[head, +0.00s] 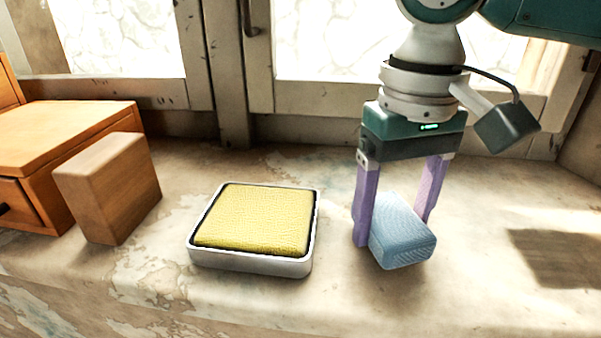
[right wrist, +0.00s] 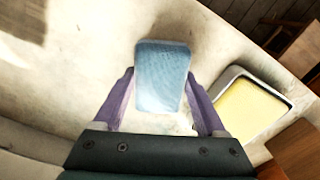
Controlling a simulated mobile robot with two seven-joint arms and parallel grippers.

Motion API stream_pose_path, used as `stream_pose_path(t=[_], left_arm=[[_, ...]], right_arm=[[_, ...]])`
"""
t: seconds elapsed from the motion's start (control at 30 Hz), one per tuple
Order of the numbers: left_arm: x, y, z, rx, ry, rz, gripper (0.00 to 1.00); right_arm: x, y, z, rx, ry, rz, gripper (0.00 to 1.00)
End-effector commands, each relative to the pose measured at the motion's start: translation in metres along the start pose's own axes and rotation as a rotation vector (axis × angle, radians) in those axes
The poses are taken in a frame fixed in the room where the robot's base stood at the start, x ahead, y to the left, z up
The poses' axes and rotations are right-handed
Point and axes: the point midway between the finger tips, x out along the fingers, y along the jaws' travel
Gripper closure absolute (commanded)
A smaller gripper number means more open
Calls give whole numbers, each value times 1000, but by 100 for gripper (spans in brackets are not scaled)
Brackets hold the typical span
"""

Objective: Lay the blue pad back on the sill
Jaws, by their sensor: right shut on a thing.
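The blue pad (head: 402,243) is a small soft-looking block between the two purple fingers of my right gripper (head: 394,222). The gripper points down and is shut on the pad. The pad is at or just above the sill (head: 340,290); I cannot tell whether it touches. In the right wrist view the pad (right wrist: 162,76) sits between the fingertips of the gripper (right wrist: 162,92), with its far end reaching past them. My left gripper is not in view.
A grey-white tray (head: 250,263) holding a yellow pad (head: 255,218) stands left of the blue pad. Further left are a wooden block (head: 108,190) and a wooden drawer box (head: 70,130). A window (head: 230,70) backs the sill. Bare sill lies to the right.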

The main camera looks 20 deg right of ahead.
Motion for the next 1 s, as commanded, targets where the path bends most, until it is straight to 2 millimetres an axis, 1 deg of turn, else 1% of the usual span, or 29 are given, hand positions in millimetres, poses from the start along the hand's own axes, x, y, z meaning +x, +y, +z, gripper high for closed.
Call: stream_pose_path(t=[0.03,0.1,0.47,0.5,0.7,0.93,1.0], left_arm=[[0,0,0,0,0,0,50],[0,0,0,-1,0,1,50],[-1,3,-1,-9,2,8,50],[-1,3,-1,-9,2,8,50],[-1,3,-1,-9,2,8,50],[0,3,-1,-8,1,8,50],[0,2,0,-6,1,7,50]], right_arm=[[6,0,1,-1,-2,1,70],[10,0,0,0,1,1,70],[13,0,0,0,0,0,70],[13,0,0,0,1,0,21],[13,0,0,0,1,0,0],[12,0,0,0,2,0,0],[9,0,-1,-1,3,0,0]])
